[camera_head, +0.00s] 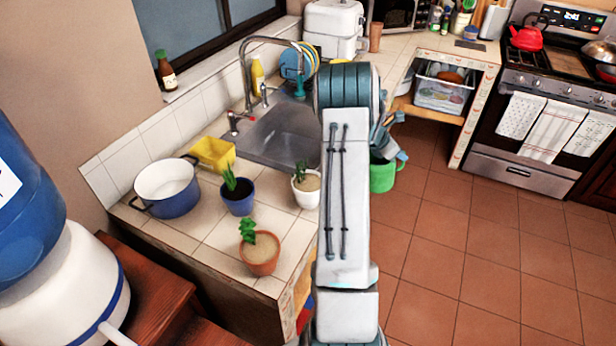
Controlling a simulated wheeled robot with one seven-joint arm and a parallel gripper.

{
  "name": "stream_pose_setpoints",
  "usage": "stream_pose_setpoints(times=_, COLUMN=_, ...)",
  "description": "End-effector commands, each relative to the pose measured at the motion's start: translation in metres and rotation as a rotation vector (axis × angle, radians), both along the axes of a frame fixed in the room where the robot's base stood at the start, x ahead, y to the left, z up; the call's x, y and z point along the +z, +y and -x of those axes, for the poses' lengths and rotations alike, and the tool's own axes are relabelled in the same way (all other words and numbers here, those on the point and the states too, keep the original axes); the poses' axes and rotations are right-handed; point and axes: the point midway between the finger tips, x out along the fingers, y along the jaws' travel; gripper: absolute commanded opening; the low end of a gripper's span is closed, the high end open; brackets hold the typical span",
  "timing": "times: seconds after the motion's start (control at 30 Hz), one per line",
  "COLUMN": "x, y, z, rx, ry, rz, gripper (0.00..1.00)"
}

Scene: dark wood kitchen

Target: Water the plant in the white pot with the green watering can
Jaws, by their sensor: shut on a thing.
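The green watering can (383,176) hangs above the floor, right of the counter edge, partly hidden behind my arm. My gripper (386,152) is shut on it, though the fingers are mostly hidden by the arm and the exact grip is not clear. The can looks about upright, and its spout is not visible. The white pot (306,192) with a small green plant (300,171) stands on the tiled counter, just left of my arm. The can is to the right of this pot and apart from it.
A blue pot (238,204) and a terracotta pot (260,258), both with plants, stand near the white pot. The sink (275,140) lies behind. Floor on the right is clear.

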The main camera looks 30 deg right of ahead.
Motion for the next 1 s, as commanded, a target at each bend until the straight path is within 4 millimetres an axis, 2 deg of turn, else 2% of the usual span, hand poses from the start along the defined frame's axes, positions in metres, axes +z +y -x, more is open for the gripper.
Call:
stream_pose_setpoints(times=0.67, x=-0.022, y=-0.013, z=0.005, rx=-0.003, ry=-0.031, rz=-0.107, gripper=0.00)
stream_pose_setpoints(times=0.77, x=-0.018, y=-0.014, z=0.005, rx=-0.001, ry=-0.032, rz=-0.112, gripper=0.00)
stream_pose_setpoints(times=1.0, x=0.006, y=-0.014, z=0.005, rx=-0.002, ry=-0.034, rz=-0.112, gripper=0.00)
